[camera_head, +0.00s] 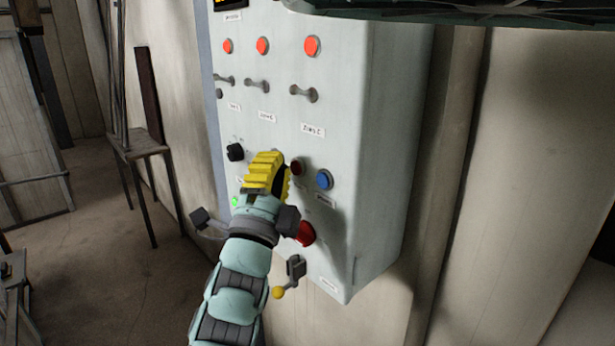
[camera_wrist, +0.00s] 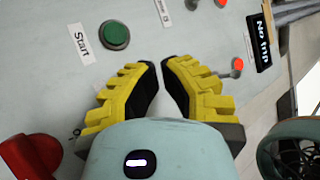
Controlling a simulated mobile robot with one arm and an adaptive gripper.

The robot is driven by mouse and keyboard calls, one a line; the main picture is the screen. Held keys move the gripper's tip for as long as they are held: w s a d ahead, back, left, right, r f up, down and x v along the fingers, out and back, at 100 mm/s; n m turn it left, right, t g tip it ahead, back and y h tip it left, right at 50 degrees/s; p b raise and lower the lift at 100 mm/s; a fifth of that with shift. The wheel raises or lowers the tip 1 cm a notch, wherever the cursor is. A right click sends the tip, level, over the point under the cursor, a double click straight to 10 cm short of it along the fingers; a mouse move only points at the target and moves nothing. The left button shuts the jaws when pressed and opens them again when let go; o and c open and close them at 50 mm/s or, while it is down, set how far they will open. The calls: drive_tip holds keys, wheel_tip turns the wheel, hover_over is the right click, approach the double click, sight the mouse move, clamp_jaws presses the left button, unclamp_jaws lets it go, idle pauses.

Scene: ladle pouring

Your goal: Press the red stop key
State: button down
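A dark red round key (camera_head: 298,167) is on the pale control panel, just right of my gripper in the head view; its label cannot be read. A larger red mushroom button (camera_head: 305,233) sits lower, and its red side shows at the lower left of the wrist view (camera_wrist: 28,158). My yellow gripper (camera_head: 266,166) is before the panel in the head view. In the wrist view its fingertips (camera_wrist: 160,66) are close together, with a thin gap and nothing held. The dark red key is not visible there. Contact with the panel cannot be told.
A green button (camera_wrist: 115,35) labelled Start (camera_wrist: 82,44) is near the fingertips. A blue button (camera_head: 324,180), black knob (camera_head: 235,152), levers (camera_head: 304,93), and red lamps (camera_head: 312,46) stick out of the panel (camera_head: 385,150). A yellow-balled lever (camera_head: 277,292) is below.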

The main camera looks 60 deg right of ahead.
drive_tip(key=shift+s+d+b, duration=0.2)
drive_tip(key=shift+d+b, duration=0.4)
drive_tip(key=shift+b, duration=0.05)
idle(0.7)
idle(0.3)
drive_tip(key=shift+w+a, duration=0.2)
drive_tip(key=shift+a, duration=0.6)
drive_tip(key=shift+w+a+p, duration=0.1)
drive_tip(key=shift+w+a, duration=0.1)
drive_tip(key=shift+a, duration=0.6)
drive_tip(key=shift+w+a+p, duration=0.15)
drive_tip(key=shift+w+a, duration=0.05)
drive_tip(key=shift+a, duration=0.6)
drive_tip(key=shift+w+a+p, duration=0.1)
drive_tip(key=shift+w+a, duration=0.1)
drive_tip(key=shift+a, duration=0.6)
